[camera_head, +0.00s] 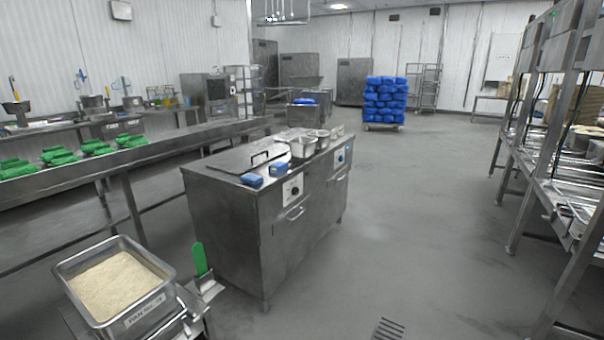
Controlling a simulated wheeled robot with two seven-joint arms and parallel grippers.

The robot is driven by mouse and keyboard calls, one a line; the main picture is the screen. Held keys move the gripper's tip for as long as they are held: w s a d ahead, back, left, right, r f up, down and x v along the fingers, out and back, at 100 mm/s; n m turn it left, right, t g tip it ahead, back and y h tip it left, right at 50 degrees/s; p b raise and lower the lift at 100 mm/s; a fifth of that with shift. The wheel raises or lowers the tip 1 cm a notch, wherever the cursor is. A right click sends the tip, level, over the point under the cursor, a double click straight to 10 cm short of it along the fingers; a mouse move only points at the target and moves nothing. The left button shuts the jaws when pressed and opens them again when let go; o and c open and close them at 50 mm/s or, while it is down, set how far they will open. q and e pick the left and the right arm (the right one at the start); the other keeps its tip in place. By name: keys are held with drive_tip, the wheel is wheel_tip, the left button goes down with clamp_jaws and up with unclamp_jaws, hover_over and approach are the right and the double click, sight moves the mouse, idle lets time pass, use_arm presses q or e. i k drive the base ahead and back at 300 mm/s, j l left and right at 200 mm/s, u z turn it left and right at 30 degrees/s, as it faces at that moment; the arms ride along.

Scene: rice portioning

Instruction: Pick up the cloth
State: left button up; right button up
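Two small blue items lie on the near edge of the steel counter unit's top (212,166). The nearer blue item (251,180) sits at the front edge, and the second blue item (279,169) is just right of and behind it. Both look like folded cloths or pads, but they are too small to tell for certain. They lie slightly apart. Neither of my grippers shows in the head view, and nothing is seen touching the blue items.
A steel pan of rice (160,268) stands at the lower left, with a green-handled tool (200,259) beside it. Metal containers (303,147) and a black-handled lid (245,158) are on the counter. Steel racks (570,190) line the right. The grey floor between is clear.

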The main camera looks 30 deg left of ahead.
sight(250, 179)
drive_tip(key=i+u, duration=0.25)
drive_tip(key=i, duration=0.25)
drive_tip(key=i+l+u, duration=0.1)
drive_tip(key=i+u, duration=0.15)
drive_tip(key=i, duration=0.25)
drive_tip(key=i+l+u, duration=0.25)
drive_tip(key=i, duration=0.25)
